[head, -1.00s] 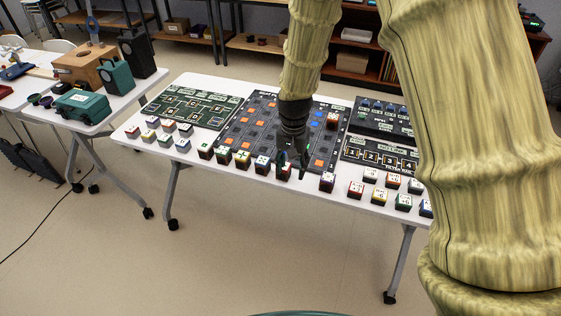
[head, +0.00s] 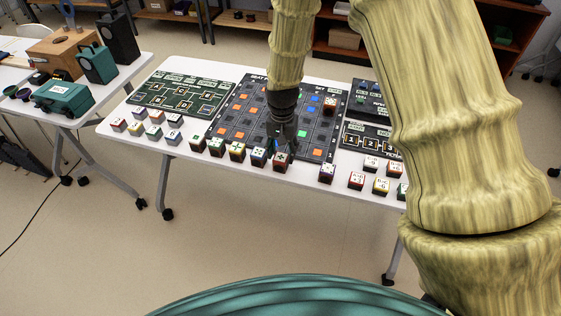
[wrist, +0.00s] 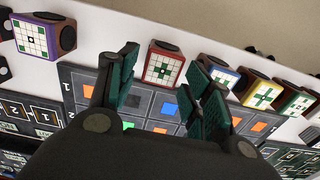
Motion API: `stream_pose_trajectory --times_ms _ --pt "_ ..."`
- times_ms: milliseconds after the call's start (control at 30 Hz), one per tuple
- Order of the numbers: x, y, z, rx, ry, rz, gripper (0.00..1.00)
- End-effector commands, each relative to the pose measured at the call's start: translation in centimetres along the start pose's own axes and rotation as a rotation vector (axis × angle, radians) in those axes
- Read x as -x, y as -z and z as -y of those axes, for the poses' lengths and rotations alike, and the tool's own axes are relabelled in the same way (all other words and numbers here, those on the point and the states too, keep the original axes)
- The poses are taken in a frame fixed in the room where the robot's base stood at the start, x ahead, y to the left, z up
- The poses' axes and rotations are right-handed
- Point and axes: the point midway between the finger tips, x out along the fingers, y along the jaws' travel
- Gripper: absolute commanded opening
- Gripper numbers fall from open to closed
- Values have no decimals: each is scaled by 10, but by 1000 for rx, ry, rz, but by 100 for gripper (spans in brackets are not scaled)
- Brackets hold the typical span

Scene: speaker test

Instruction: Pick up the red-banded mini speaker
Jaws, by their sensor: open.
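The red-banded mini speaker (head: 281,163) is a small dark cube with a white patterned face, standing near the white table's front edge. In the wrist view, the red-banded speaker (wrist: 164,66) shows its red rim and wooden-looking side between and just beyond my fingertips. My gripper (wrist: 166,72) is open, with its green-padded fingers on either side of the speaker in the picture. I cannot tell whether they touch it. In the head view, my gripper (head: 284,143) points down right by the speaker and hides part of it.
A blue-banded speaker (head: 259,157) stands close on the left, then a yellow-banded one (head: 237,151). A purple-banded one (head: 327,172) stands apart on the right. The dark grid board (head: 240,124) lies behind. More cubes stand at both ends of the table (head: 240,180).

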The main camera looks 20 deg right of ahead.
Motion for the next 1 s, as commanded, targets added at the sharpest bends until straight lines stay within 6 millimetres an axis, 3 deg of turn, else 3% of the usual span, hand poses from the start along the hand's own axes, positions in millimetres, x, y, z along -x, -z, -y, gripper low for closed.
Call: stream_pose_trajectory --times_ms 600,933,1000 --pt "-48 1 4 3 -1 1 50" --pt "-52 2 4 3 0 0 50" --pt "-52 2 4 3 0 0 41"
